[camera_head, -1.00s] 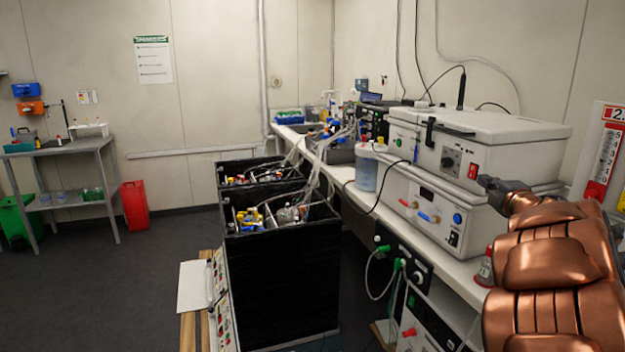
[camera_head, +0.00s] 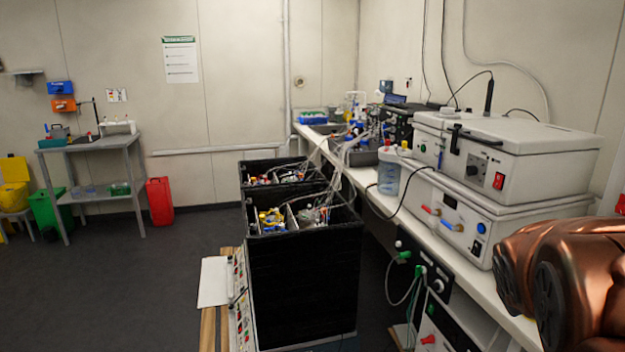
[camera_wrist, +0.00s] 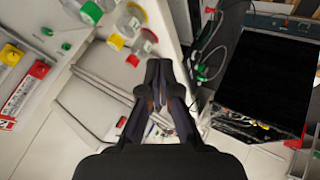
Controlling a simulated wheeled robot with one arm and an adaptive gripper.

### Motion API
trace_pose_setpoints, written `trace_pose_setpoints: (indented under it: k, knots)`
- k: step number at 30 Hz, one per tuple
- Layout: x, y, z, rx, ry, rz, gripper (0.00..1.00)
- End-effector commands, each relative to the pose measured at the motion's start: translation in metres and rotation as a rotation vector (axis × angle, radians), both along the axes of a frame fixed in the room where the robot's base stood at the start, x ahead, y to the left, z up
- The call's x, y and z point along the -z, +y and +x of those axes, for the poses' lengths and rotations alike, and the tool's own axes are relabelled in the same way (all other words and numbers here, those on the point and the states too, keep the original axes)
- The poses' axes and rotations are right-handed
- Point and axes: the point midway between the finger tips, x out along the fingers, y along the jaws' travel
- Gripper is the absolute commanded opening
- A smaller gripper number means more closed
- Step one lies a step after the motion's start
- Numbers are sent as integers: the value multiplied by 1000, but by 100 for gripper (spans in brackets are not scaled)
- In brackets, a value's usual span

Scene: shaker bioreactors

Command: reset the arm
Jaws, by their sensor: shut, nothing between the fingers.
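My gripper (camera_wrist: 158,68) shows in the wrist view with its dark fingers together and nothing held between them. It hangs over the pale bench area, apart from the bottles beyond it. In the head view, only a copper-coloured part of my arm (camera_head: 565,270) shows at the lower right edge. The gripper itself is out of that view.
The bench (camera_head: 470,275) carries a white lidded machine (camera_head: 545,160) close to my arm. A black open-topped box (camera_head: 305,275) stands beside the bench. Bottles with coloured caps (camera_wrist: 130,20) lie beyond my fingers in the wrist view.

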Motion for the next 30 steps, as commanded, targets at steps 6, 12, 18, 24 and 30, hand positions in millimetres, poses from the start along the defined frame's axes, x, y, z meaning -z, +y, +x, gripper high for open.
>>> trace_pose_setpoints:
  k: [6,12,18,24,30]
  knots:
    - [51,90,-86,66,221,262,0]
    - [78,163,-173,92,457,438,0]
    - [87,205,-236,95,635,520,0]
    - [87,213,-252,97,679,537,0]
    - [87,213,-252,97,679,537,0]
